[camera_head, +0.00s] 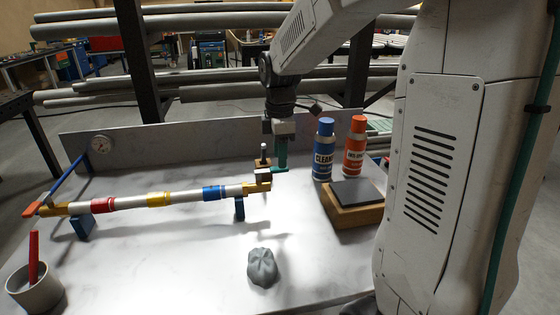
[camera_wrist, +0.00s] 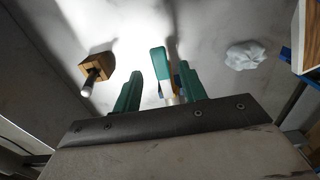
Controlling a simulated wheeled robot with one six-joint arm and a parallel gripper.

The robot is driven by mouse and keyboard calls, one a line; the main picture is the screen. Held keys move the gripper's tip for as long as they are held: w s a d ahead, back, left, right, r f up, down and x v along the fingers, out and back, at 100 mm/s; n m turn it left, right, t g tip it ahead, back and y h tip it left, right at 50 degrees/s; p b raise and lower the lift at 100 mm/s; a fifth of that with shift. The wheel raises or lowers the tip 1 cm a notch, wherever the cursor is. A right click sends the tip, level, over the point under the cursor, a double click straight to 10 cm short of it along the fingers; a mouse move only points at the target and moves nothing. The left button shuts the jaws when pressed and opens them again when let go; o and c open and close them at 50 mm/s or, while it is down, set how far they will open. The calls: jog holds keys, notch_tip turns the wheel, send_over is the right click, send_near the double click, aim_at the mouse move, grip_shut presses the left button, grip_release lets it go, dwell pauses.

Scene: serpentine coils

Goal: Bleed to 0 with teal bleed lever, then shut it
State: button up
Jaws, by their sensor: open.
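The teal bleed lever (camera_wrist: 157,61) lies between my gripper's two green fingers in the wrist view. My gripper (camera_wrist: 160,73) is open around it, with a gap visible to the left finger; contact on the right is unclear. In the head view my gripper (camera_head: 281,158) points down at the right end of the pipe (camera_head: 135,202), by a brass fitting (camera_head: 258,186). There the fingers largely hide the lever.
A wooden block with a dark post (camera_wrist: 95,68) stands close left of my gripper. Blue (camera_head: 323,150) and orange (camera_head: 355,147) cans and a wooden box (camera_head: 355,212) stand right. A grey rag (camera_head: 262,267) and a cup with a red stick (camera_head: 36,290) are in front.

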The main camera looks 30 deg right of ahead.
aim_at(271, 173)
jog(key=shift+f, duration=1.3)
grip_shut()
